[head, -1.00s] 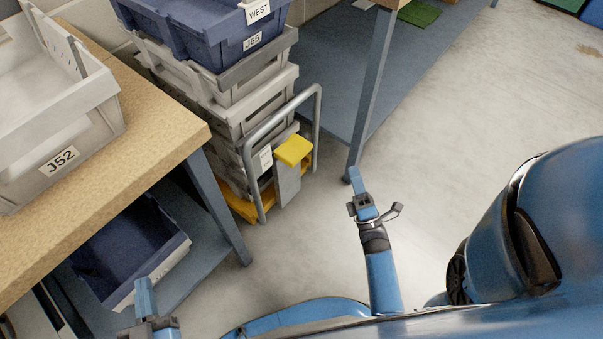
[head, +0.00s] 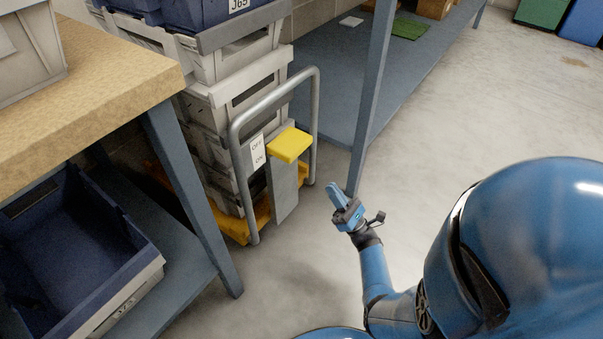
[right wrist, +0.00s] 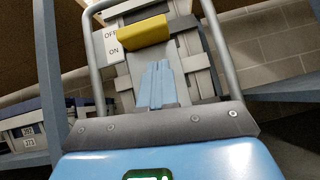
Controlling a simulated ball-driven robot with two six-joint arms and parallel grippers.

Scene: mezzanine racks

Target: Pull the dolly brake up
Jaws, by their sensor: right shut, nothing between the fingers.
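The dolly brake is a yellow block (head: 290,145) on a grey upright plate (head: 283,190), inside the dolly's grey tube handle (head: 317,105). A white label (head: 258,151) left of it reads OFF above ON. The yellow block also shows in the right wrist view (right wrist: 143,35), at the top, beyond the fingers. My right gripper (head: 333,188) is shut and empty, in front of the dolly, lower and to the right of the yellow block and apart from it. Its closed blue fingers (right wrist: 156,84) point toward the grey plate. My left gripper is out of view.
Stacked grey crates (head: 225,100) stand on the dolly's yellow base (head: 236,229). A wooden-topped table (head: 95,90) is on the left, with a dark blue bin (head: 70,240) on its lower shelf. A blue rack post (head: 373,100) stands right of the dolly. The concrete floor (head: 470,125) at the right is open.

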